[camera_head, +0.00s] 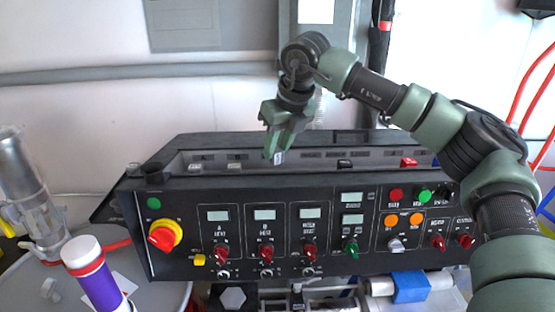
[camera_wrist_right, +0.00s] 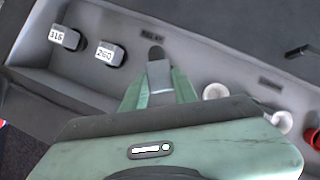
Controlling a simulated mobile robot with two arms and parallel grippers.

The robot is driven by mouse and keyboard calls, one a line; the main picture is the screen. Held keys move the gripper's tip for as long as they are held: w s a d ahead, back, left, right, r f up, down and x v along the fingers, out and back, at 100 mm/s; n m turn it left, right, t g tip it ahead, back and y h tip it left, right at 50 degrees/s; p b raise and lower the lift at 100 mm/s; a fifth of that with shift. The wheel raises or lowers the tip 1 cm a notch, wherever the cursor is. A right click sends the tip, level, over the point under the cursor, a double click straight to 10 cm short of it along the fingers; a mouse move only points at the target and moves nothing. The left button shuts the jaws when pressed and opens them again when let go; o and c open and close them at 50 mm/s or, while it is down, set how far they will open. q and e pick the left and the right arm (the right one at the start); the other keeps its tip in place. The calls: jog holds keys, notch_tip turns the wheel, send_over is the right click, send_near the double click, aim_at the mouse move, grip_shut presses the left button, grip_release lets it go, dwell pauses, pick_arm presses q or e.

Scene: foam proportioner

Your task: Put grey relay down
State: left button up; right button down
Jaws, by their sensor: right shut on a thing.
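My right gripper (camera_head: 275,150) hangs over the recessed tray (camera_head: 265,171) on top of the black control panel, fingers pointing down. It is shut on a small grey relay (camera_head: 278,158), whose lower end shows below the fingertips. In the right wrist view the grey relay (camera_wrist_right: 159,75) sits between the green fingers (camera_wrist_right: 159,92). Whether it touches the tray floor I cannot tell. My left gripper is not in view.
Two relays labelled 116 (camera_wrist_right: 64,37) and 260 (camera_wrist_right: 110,53) stand left in the tray. White round items (camera_wrist_right: 215,92) lie right of the gripper. A black relay (camera_head: 344,165) and a red one (camera_head: 408,162) are further right. A purple-banded bottle (camera_head: 97,278) stands at lower left.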

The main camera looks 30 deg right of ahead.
aim_at(279, 161)
jog(key=shift+s+f, duration=0.1)
jog(key=shift+f, duration=0.2)
notch_tip(279, 161, down, 4)
jog(key=shift+r+p, duration=0.25)
jog(key=shift+p, duration=0.4)
jog(key=shift+f, duration=0.25)
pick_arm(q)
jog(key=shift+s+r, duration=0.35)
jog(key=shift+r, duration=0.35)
pick_arm(e)
jog(key=shift+f+b, duration=0.25)
jog(key=shift+b, duration=0.15)
jog(key=c, duration=1.1)
grip_release()
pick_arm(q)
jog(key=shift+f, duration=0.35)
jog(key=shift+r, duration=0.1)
pick_arm(e)
jog(key=shift+r, duration=0.1)
